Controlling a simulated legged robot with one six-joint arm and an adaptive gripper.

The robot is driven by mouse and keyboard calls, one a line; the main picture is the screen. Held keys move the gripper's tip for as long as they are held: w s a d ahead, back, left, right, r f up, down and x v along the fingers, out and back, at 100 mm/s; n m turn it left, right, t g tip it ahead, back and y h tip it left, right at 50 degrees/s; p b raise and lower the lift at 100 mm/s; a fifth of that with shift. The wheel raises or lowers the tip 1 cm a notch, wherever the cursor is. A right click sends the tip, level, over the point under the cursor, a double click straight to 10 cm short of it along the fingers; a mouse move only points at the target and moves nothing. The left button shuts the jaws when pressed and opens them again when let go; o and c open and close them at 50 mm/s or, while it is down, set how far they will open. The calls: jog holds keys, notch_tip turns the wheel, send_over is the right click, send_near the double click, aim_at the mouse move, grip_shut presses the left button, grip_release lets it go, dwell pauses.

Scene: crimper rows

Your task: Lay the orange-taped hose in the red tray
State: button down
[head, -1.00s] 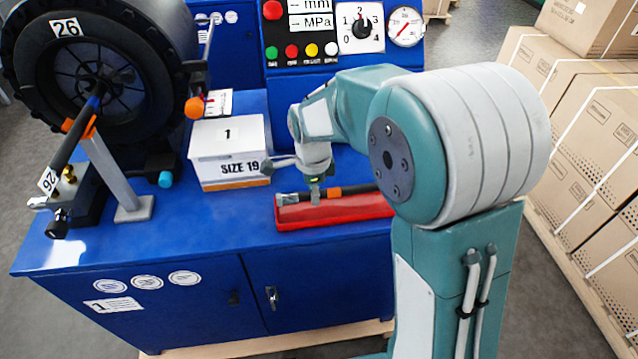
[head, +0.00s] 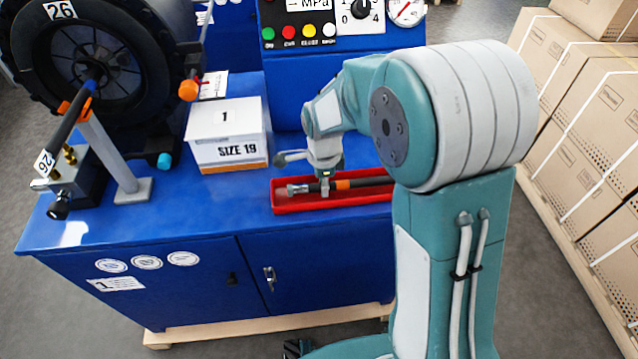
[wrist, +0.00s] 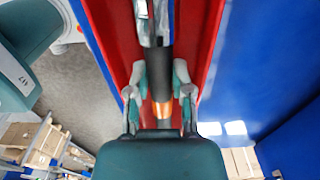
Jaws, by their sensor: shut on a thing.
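The hose (head: 365,182) is black with an orange tape band and a metal fitting at its left end. It lies lengthwise within the outline of the red tray (head: 290,209) on the blue bench. My gripper (head: 325,192) points down over the tray and is shut on the hose, left of the orange band. In the wrist view the fingers (wrist: 160,92) close on both sides of the black hose (wrist: 159,62), between the red tray walls (wrist: 207,50). Whether the hose touches the tray floor is hard to tell. My arm hides the tray's right end.
A white box marked SIZE 19 (head: 228,130) stands left behind the tray. Further left are a clamp stand with another hose (head: 68,130) tagged 26 and a large black wheel (head: 90,60). A control panel (head: 325,22) rises behind. Cartons (head: 590,120) stand at right.

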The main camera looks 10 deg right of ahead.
jog(key=shift+d+f, duration=0.1)
jog(key=shift+f, duration=0.05)
jog(key=shift+a+f, duration=0.25)
jog(key=shift+a, duration=0.4)
jog(key=c, duration=0.8)
grip_release()
jog(key=shift+a, duration=0.1)
jog(key=o, duration=0.4)
jog(key=shift+c, duration=0.2)
jog(key=shift+d, duration=0.55)
jog(key=shift+a, duration=0.1)
